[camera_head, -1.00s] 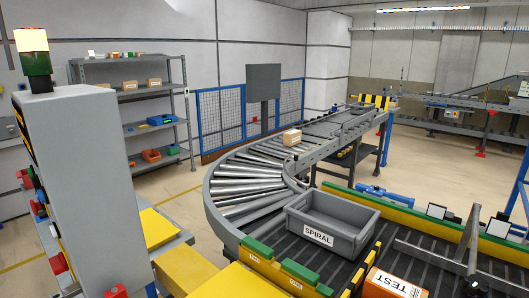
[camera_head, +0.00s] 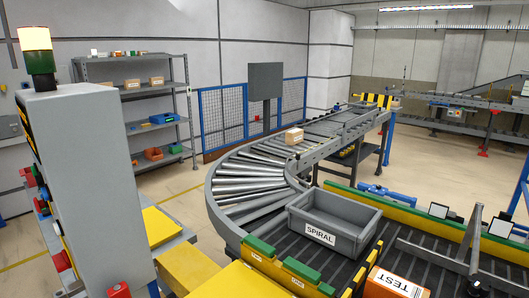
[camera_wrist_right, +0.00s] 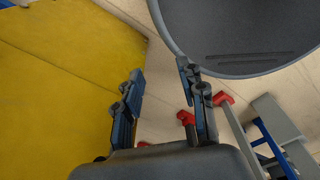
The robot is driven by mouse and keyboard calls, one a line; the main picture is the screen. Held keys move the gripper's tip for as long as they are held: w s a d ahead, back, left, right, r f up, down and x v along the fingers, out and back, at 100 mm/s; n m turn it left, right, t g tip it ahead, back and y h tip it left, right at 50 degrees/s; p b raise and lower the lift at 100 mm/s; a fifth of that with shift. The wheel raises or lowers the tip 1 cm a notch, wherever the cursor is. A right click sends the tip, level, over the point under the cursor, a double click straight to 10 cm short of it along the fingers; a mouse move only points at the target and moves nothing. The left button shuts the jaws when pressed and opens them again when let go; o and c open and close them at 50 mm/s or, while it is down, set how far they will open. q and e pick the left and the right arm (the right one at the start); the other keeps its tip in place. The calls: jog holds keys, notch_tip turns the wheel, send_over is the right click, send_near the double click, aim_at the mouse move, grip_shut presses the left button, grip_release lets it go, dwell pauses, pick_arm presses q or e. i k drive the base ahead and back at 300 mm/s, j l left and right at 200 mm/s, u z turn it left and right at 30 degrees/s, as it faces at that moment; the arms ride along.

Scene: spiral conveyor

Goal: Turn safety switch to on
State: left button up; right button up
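A tall grey cabinet (camera_head: 90,190) stands at the left of the head view with a lit signal lamp (camera_head: 37,58) on top. Its left side carries red, green and blue parts (camera_head: 45,200), seen edge-on, so I cannot tell which is the safety switch or how it is set. A red knob-like part (camera_head: 119,290) shows at the bottom edge beside the cabinet. In the right wrist view my right gripper (camera_wrist_right: 161,70) has its two fingers apart with nothing between them. Neither gripper shows in the head view, and my left gripper is not seen.
A grey SPIRAL tote (camera_head: 335,222) and an orange TEST box (camera_head: 396,284) are on the conveyor. A small carton (camera_head: 293,136) sits on the curved rollers (camera_head: 245,180). Yellow panels (camera_head: 187,268) lie beside the cabinet. In the wrist view a yellow surface (camera_wrist_right: 55,90) lies left of the fingers.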

aim_at(61, 260)
jog(key=k+j+u, duration=0.1)
jog(key=u, duration=0.3)
jog(key=j+u, duration=0.1)
jog(key=u, duration=0.25)
jog(key=j+u, duration=0.15)
jog(key=u, duration=0.25)
jog(key=k+j, duration=0.05)
